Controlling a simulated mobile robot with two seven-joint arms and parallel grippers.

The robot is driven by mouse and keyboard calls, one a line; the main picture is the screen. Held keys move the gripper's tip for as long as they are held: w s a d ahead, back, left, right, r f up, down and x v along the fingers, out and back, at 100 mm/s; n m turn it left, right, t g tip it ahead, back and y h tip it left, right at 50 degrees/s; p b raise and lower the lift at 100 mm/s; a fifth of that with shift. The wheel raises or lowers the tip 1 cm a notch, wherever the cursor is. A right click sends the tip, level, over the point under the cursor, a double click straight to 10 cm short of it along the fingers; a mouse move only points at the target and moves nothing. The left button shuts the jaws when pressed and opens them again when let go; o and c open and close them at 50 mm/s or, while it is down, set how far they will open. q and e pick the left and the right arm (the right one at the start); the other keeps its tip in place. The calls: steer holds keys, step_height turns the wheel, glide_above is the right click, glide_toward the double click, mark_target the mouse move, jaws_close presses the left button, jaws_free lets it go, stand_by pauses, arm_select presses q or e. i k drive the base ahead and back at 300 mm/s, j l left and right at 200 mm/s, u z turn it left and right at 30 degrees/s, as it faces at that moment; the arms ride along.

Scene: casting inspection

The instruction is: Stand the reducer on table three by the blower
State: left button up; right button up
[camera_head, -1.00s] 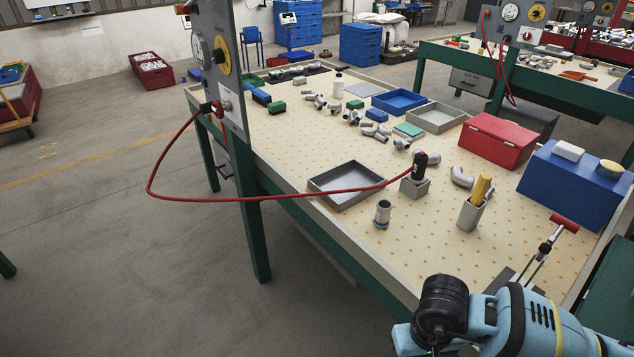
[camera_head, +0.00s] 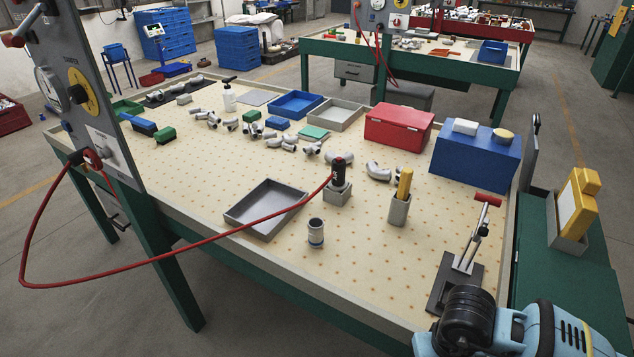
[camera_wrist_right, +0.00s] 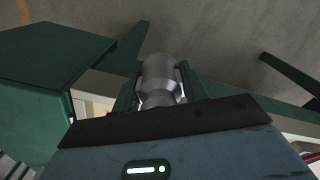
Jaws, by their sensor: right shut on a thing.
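My right gripper (camera_wrist_right: 160,72) shows in the wrist view, its two fingers closed on the sides of a grey metal reducer (camera_wrist_right: 159,80), a stepped round piece with a wide end and a narrower one. In the head view only part of my right arm shows at the lower right; the gripper and reducer are out of sight there. The blower (camera_head: 339,173), black with a red hose, stands in a grey block on the near table (camera_head: 385,285). My left gripper is not in view.
A clamp stand (camera_head: 452,280) is at the front right. Bare tabletop lies between.

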mark_target(394, 275)
steer(key=i+j+z, duration=0.2)
steer(key=z, duration=0.15)
steer(key=i+j+z, duration=0.15)
steer(key=j+z, duration=0.2)
steer(key=j, duration=0.15)
steer(key=i+j+z, duration=0.1)
steer(key=j+z, duration=0.25)
